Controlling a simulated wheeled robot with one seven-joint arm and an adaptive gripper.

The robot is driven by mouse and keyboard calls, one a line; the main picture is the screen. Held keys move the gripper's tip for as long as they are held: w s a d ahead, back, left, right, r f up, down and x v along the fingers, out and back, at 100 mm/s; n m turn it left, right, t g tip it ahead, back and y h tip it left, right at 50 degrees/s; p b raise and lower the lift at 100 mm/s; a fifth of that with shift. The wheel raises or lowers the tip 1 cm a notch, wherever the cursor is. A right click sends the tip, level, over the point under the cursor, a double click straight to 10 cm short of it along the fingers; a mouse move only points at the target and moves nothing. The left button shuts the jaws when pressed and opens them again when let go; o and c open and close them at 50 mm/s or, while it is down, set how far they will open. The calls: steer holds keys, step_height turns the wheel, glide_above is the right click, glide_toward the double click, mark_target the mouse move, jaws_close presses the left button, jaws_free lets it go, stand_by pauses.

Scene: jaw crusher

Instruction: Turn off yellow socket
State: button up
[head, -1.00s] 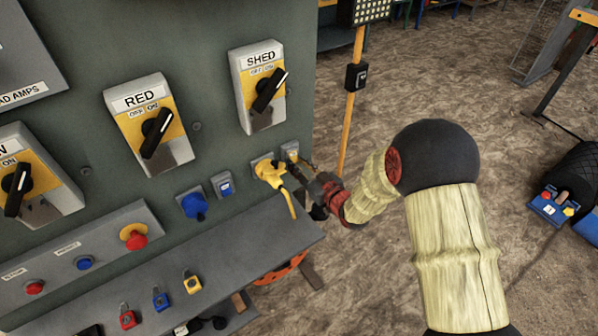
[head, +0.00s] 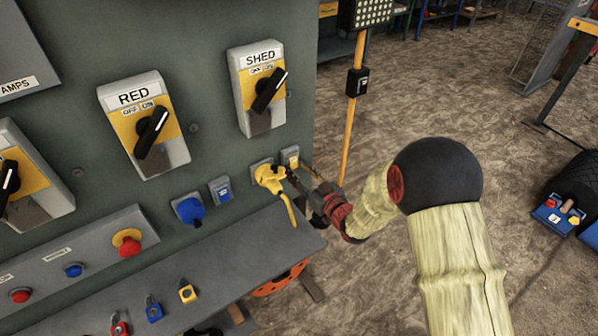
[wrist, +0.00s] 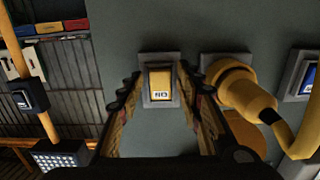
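The yellow socket (head: 262,165) is on the green-grey panel, with a yellow plug (head: 272,180) in it and its cable hanging down. A small yellow switch (head: 291,156) in a grey frame sits just right of it. In the wrist view the switch (wrist: 160,80) is upside down beside the yellow plug (wrist: 232,85); its small marking is unreadable. My gripper (head: 288,176) is near the switch and plug. In the wrist view my gripper (wrist: 160,94) is open and empty, its fingers on either side of the switch. Whether it touches the panel cannot be told.
A blue socket (head: 189,209) and blue switch (head: 221,190) are to the left. SHED (head: 262,90) and RED (head: 144,125) rotary switches are above. A sloping shelf (head: 230,250) juts out below. A yellow pole (head: 349,125) stands at the right.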

steer(key=shift+o, duration=0.4)
steer(key=f+v, duration=0.1)
steer(key=v, duration=1.1)
steer(key=shift+r, duration=0.45)
steer(key=shift+f, duration=0.1)
